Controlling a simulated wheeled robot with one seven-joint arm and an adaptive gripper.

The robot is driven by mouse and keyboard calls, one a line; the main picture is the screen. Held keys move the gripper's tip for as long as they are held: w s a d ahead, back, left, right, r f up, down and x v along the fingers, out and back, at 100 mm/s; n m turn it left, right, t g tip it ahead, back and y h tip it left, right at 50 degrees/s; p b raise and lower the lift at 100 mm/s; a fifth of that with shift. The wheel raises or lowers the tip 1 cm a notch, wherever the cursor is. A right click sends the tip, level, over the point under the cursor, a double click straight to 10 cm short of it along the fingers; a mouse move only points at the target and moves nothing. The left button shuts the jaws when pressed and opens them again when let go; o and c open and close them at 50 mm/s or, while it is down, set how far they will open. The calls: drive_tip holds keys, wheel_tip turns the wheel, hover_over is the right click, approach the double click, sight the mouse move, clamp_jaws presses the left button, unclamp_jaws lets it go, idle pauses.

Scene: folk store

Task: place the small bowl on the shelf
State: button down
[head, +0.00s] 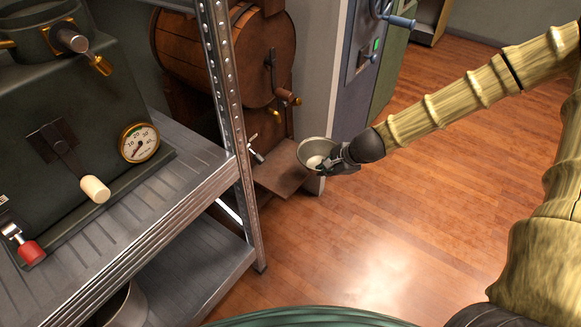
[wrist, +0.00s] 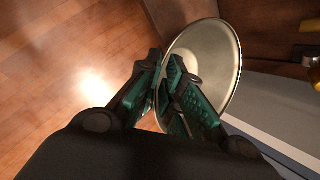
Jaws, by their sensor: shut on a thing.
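A small grey metal bowl (head: 314,150) is in my gripper (head: 345,160), near the middle of the head view. My gripper is shut on the bowl's near rim and holds it in the air over the wooden floor, near the barrel stand. In the wrist view the bowl (wrist: 217,55) shows its pale inside, with the gripper's green-padded fingers (wrist: 168,98) on its rim. The metal shelf (head: 190,190) stands at the left in the head view, apart from the bowl. A lower board (head: 205,278) of the shelf also shows.
A dark machine with a gauge (head: 139,143) fills much of the upper shelf board. A larger pot (head: 125,306) stands on the lower board. A perforated upright (head: 233,120) edges the shelf. A wooden barrel (head: 225,55) stands behind. The floor (head: 400,225) at right is clear.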

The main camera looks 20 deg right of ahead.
sight(310, 153)
drive_tip(key=w+a+b, duration=0.2)
drive_tip(key=w+a, duration=0.6)
drive_tip(key=w, duration=0.2)
drive_tip(key=shift+w+a+f+b, duration=0.15)
drive_tip(key=shift+f+b, duration=0.5)
drive_tip(key=shift+f, duration=1.1)
drive_tip(key=shift+w+d+f+b, duration=0.1)
drive_tip(key=shift+f+b, duration=0.55)
drive_tip(key=shift+f, duration=1.1)
drive_tip(key=shift+w+a+f, duration=0.1)
drive_tip(key=c, duration=1.6)
unclamp_jaws()
drive_tip(key=shift+o, duration=0.2)
